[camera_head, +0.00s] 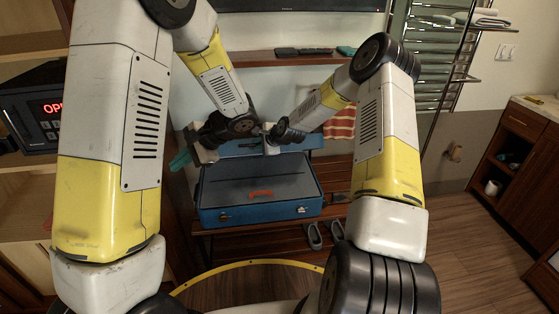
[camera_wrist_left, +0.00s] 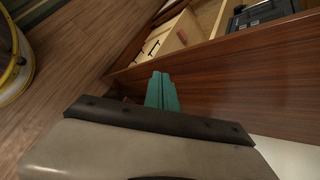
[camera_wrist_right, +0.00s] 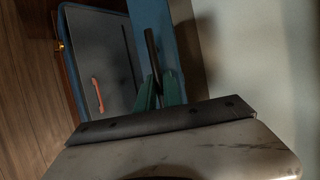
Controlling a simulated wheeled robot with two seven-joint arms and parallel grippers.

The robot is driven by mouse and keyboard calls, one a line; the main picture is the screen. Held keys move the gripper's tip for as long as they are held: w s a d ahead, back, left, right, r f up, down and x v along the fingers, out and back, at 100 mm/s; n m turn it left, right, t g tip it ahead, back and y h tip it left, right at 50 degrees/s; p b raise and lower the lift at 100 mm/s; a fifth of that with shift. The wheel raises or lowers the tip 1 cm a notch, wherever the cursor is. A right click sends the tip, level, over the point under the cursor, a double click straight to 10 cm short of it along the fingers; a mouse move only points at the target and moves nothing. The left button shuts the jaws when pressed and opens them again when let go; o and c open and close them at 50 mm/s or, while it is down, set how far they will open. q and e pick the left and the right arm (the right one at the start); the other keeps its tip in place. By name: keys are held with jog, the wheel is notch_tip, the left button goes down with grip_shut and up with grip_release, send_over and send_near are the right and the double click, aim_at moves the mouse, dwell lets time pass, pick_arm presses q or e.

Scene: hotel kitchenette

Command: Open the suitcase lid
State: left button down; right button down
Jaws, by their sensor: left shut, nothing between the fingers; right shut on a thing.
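The blue suitcase (camera_head: 258,212) lies on a low wooden bench with its grey inside showing and a small orange-red item in it. Its blue lid (camera_head: 296,143) stands raised along the back side; it also shows in the right wrist view (camera_wrist_right: 188,45). My right gripper (camera_wrist_right: 160,92) is shut at the lid, with a thin dark strip, seemingly part of the lid's edge, between its teal fingers. My left gripper (camera_head: 180,160) is shut and empty, left of the suitcase and apart from it. In the left wrist view its fingers (camera_wrist_left: 162,90) are together.
A black safe (camera_head: 32,112) with a red display sits in the shelving at left. A wooden wall shelf (camera_head: 262,58) holds dark items above the suitcase. A towel rack (camera_head: 440,50) stands at back right; the right floor is clear.

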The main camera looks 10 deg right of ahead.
jog(key=shift+d, duration=0.1)
pick_arm(q)
jog(key=w+d+f+m+t+y, duration=0.2)
jog(key=w+d+f+m+t, duration=0.8)
jog(key=w+d+f+m, duration=0.15)
jog(key=d+f+m+t+h, duration=0.4)
jog(key=d+f+m+h, duration=0.2)
jog(key=d, duration=0.4)
jog(key=d+f+m+t+h, duration=0.3)
jog(key=d+f+m+h, duration=0.3)
jog(key=d, duration=0.4)
jog(key=w+r+m, duration=0.1)
jog(key=w+r, duration=0.4)
jog(key=w, duration=0.6)
jog(key=shift+w+r, duration=0.15)
jog(key=shift+r, duration=0.05)
jog(key=shift+t, duration=0.3)
